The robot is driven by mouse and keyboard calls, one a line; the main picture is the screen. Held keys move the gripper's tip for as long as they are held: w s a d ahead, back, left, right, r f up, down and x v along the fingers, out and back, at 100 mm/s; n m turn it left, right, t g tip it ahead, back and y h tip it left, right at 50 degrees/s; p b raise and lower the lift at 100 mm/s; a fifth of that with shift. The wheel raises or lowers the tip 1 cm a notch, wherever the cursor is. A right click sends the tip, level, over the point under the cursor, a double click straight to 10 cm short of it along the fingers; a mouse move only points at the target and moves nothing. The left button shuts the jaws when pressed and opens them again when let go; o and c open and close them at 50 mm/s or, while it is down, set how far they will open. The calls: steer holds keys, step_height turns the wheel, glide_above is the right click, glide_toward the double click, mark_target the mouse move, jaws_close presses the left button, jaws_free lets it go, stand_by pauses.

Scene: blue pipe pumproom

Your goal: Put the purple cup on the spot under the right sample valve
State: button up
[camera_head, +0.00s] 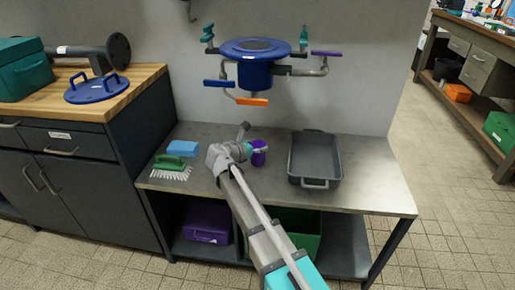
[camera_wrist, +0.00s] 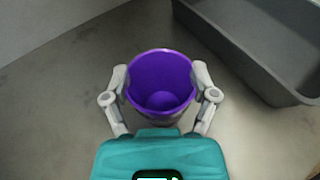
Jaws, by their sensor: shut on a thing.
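The purple cup (camera_wrist: 160,101) is upright and empty between the two fingers of my gripper (camera_wrist: 160,92) in the wrist view. The fingers are shut on its sides. In the head view the cup (camera_head: 259,158) shows beside my gripper (camera_head: 251,150), at the middle of the grey metal table (camera_head: 365,187). I cannot tell whether it touches the table top. Above stands a blue wall-mounted vessel (camera_head: 254,72) with several small valves. On its right side is a pipe with a purple handle (camera_head: 326,53). No marked spot under it can be made out.
A grey tray (camera_head: 315,178) lies right of the cup. A green brush (camera_head: 170,165) and a blue sponge (camera_head: 183,148) lie to the left. An orange-handled outlet (camera_head: 252,101) hangs low above the table. The table's right end is bare.

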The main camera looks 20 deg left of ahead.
steer(key=s+d+r+p, duration=0.7)
steer(key=s+r+p, duration=0.4)
steer(key=r+p, duration=0.1)
steer(key=shift+s+d+r+p, duration=0.35)
steer(key=shift+d+r, duration=0.05)
steer(key=shift+r, duration=0.05)
stand_by(0.8)
step_height(320, 180, up, 25)
steer(key=p, duration=2.5)
steer(key=shift+r, duration=0.15)
steer(key=shift+d, duration=0.15)
